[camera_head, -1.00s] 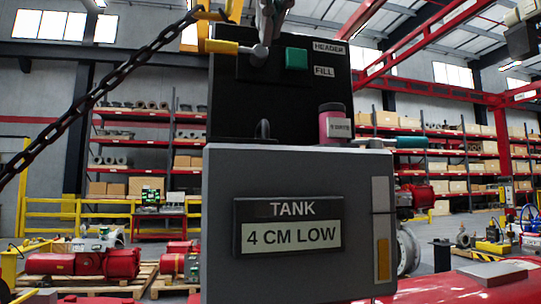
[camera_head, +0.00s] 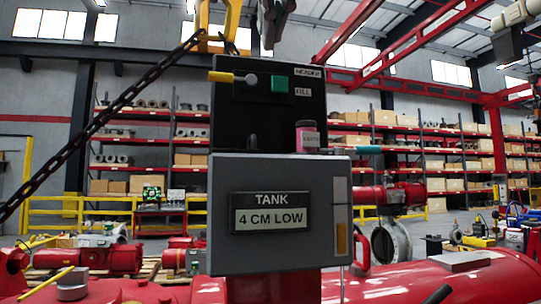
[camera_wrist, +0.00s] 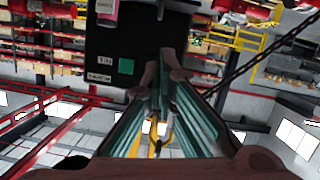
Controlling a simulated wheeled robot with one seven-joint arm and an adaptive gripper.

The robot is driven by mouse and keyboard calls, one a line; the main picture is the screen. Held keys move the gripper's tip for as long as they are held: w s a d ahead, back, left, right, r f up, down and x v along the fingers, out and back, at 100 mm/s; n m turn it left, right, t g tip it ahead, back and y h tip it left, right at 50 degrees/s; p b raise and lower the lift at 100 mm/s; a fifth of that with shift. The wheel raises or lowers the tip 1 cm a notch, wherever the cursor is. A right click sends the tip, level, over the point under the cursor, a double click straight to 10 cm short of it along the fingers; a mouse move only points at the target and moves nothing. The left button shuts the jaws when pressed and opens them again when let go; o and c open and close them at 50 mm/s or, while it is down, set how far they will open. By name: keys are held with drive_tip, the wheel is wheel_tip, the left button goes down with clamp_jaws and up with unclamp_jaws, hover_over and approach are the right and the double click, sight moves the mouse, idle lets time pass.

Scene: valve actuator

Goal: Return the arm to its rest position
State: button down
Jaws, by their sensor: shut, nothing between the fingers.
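My gripper (camera_head: 272,12) is at the top edge of the head view, shut and empty, above the black panel (camera_head: 300,115). Its fingers (camera_wrist: 166,72) point at the panel in the wrist view, where the scene appears upside down. The panel carries a green button (camera_head: 278,84), a level yellow lever (camera_head: 228,77) with a grey ball end, and HEADER and FILL labels. The green button also shows in the wrist view (camera_wrist: 126,66), left of the fingers. The grey front box (camera_head: 230,175) reads "TANK 4 CM LOW". My fingers are apart from the button and lever.
A pink jar (camera_head: 307,137) stands on the box ledge. A yellow hook (camera_head: 232,20) and dark chain (camera_head: 110,110) hang behind and left of the panel. Red tanks (camera_head: 430,278) lie low at right. Shelves (camera_head: 120,145) stand far behind.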

drive_tip(key=w+d+f+m+g+h, duration=0.15)
drive_tip(key=d+f, duration=0.25)
drive_tip(key=f, duration=0.5)
drive_tip(key=d+f+g+h, duration=0.15)
drive_tip(key=d+f, duration=0.25)
drive_tip(key=f, duration=0.5)
drive_tip(key=w+d+f+g, duration=0.15)
drive_tip(key=d+f, duration=0.25)
drive_tip(key=f, duration=0.5)
drive_tip(key=s+d+f+m+g, duration=0.1)
drive_tip(key=s+d+f, duration=0.1)
drive_tip(key=f, duration=0.6)
drive_tip(key=s+d+f+g, duration=0.2)
drive_tip(key=s+f, duration=0.3)
drive_tip(key=f, duration=0.2)
drive_tip(key=s+d+f+m+g, duration=0.1)
drive_tip(key=s+d+f+g, duration=0.1)
drive_tip(key=f, duration=0.6)
drive_tip(key=shift+s+d+f+m, duration=0.35)
drive_tip(key=shift+s+d, duration=0.1)
drive_tip(key=shift+s, duration=0.25)
